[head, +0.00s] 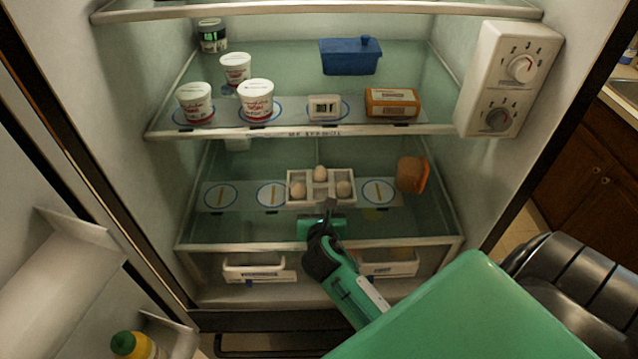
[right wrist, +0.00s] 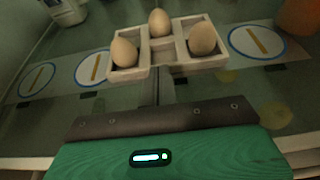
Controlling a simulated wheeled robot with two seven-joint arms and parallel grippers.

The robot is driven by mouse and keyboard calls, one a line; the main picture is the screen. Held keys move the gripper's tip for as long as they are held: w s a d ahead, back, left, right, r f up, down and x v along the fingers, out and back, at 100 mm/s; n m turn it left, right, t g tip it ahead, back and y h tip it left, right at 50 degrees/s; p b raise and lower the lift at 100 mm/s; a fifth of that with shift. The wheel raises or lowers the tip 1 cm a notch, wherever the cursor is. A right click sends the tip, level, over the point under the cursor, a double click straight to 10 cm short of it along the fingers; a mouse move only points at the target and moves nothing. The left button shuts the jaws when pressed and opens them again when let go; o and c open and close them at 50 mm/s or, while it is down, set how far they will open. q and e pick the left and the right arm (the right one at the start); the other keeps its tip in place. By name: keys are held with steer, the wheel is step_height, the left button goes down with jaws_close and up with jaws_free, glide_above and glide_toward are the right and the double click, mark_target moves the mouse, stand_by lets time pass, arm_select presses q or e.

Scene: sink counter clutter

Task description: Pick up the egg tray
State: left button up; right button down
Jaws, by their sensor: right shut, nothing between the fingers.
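The egg tray (head: 320,189) is a pale tray on the lower refrigerator shelf. It holds three brown eggs, one at the back middle and one at each side. It also shows near the top of the right wrist view (right wrist: 163,54), upright and resting on the shelf. My right gripper (head: 329,206) is in front of the tray's near edge, close to its middle. It is shut and empty. I cannot tell whether its tips touch the tray. My left gripper is out of view.
An orange-brown container (head: 411,174) stands right of the tray. Blue-ringed markers (head: 221,195) lie on the shelf. The upper shelf (head: 300,131) overhead holds white tubs (head: 256,99), a blue box (head: 350,57) and an orange package (head: 392,102). White drawers (head: 260,268) sit below.

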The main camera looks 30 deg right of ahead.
mark_target(319, 184)
steer(key=w+d, duration=0.1)
steer(key=w+d+p, duration=0.1)
steer(key=w, duration=0.1)
steer(key=w+d, duration=0.1)
steer(key=w, duration=0.1)
steer(key=shift+w+d+r+p, duration=0.1)
steer(key=shift+w+r+p, duration=0.1)
steer(key=shift+p, duration=0.1)
steer(key=shift+w+d+f+p, duration=0.1)
steer(key=shift+w+d+p, duration=0.1)
steer(key=shift+w+d, duration=0.3)
steer(key=shift+w+d+p, duration=0.2)
steer(key=shift+w+d, duration=0.05)
steer(key=shift+w, duration=0.45)
steer(key=shift+s+f, duration=0.1)
steer(key=shift+f, duration=0.55)
steer(key=shift+s+a+f, duration=0.1)
steer(key=shift+f, duration=0.15)
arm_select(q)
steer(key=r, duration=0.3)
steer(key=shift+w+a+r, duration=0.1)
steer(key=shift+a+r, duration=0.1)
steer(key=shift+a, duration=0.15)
arm_select(e)
steer(key=shift+f, duration=0.15)
